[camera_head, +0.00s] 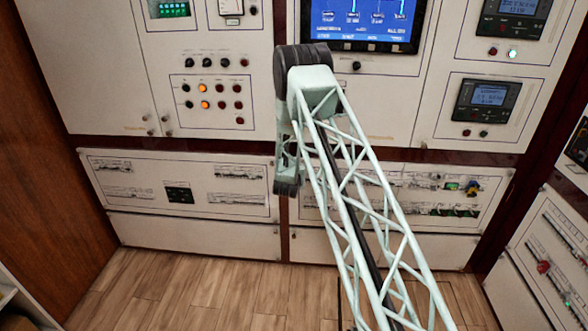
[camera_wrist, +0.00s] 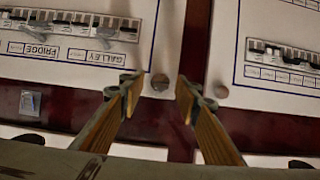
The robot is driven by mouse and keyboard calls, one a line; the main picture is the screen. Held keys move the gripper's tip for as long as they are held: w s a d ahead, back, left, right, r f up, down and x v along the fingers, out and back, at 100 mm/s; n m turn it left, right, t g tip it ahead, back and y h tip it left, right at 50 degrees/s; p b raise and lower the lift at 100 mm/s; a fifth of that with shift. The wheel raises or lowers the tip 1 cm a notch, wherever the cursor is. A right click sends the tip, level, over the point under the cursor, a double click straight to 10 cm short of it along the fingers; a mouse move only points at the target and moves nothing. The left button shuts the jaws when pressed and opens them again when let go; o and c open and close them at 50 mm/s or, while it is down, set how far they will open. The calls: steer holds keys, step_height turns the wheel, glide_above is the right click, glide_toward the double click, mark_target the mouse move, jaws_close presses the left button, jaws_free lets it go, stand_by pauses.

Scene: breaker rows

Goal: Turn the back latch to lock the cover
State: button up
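My gripper (camera_wrist: 160,90) is open in the wrist view, its two fingers pointing at the panel wall.
In the wrist view, a white panel with a breaker row (camera_wrist: 70,22) and upside-down labels is upper left; another breaker row (camera_wrist: 285,55) is at right. Dark red frame (camera_wrist: 190,50) runs between them. In the head view, the wooden floor (camera_head: 200,290) in front is clear.

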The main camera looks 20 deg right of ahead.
steer(key=shift+c, duration=0.5)
steer(key=c, duration=0.7)
steer(key=shift+c, duration=0.2)
steer(key=shift+a+n, duration=0.1)
steer(key=shift+n, duration=0.2)
steer(key=shift+w+a+f+n+g+h+b, duration=0.2)
steer(key=shift+n+h, duration=1.05)
steer(key=shift+n, duration=0.9)
steer(key=shift+s+f+n+g+h+b, duration=0.1)
steer(key=shift+n+h+b, duration=0.15)
steer(key=shift+n+h, duration=1.4)
steer(key=shift+w+a+f+n+g+h+b, duration=0.2)
steer(key=shift+n+h, duration=0.6)
steer(key=shift+n, duration=1.8)
steer(key=shift+s+d+r, duration=0.1)
